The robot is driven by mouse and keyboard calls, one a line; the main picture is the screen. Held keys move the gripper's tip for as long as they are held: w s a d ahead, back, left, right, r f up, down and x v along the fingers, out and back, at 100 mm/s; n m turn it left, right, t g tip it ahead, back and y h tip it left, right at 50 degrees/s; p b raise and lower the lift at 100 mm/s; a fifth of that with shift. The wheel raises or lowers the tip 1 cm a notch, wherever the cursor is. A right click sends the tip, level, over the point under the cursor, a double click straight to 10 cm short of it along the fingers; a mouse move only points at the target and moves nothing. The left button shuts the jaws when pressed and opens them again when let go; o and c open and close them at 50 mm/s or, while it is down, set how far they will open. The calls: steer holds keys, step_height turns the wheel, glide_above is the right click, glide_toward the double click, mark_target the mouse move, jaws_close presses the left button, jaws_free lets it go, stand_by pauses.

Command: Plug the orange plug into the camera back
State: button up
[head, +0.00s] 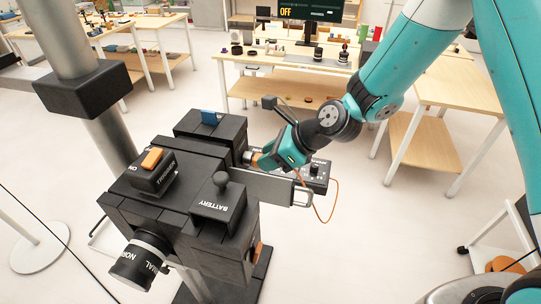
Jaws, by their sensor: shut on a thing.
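The black camera (185,205) stands in the left middle of the head view, its lens (140,262) toward the lower left. My gripper (258,160) is at the camera's far right side, low behind the silver plate. It is shut on the orange plug (256,158), of which only a small orange patch shows at the fingertips. The plug's tip is hidden or too small to make out, and I cannot tell whether it touches the camera or sits in a socket. An orange cable (336,200) hangs in a loop to the right of the gripper.
A silver plate with a handle (262,186) juts right from the camera, close below my gripper. A small black box with a knob (314,172) stands just right of the gripper. A grey pole (85,90) rises at left. Wooden tables (290,75) stand behind; open floor lies between.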

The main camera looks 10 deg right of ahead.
steer(key=shift+a, duration=0.1)
stand_by(0.3)
steer(key=o, duration=1.1)
steer(key=shift+a, duration=0.1)
steer(key=b+v, duration=0.3)
steer(key=v, duration=1.4)
steer(key=shift+r, duration=0.15)
steer(key=shift+s+b, duration=0.1)
steer(key=shift+b, duration=0.2)
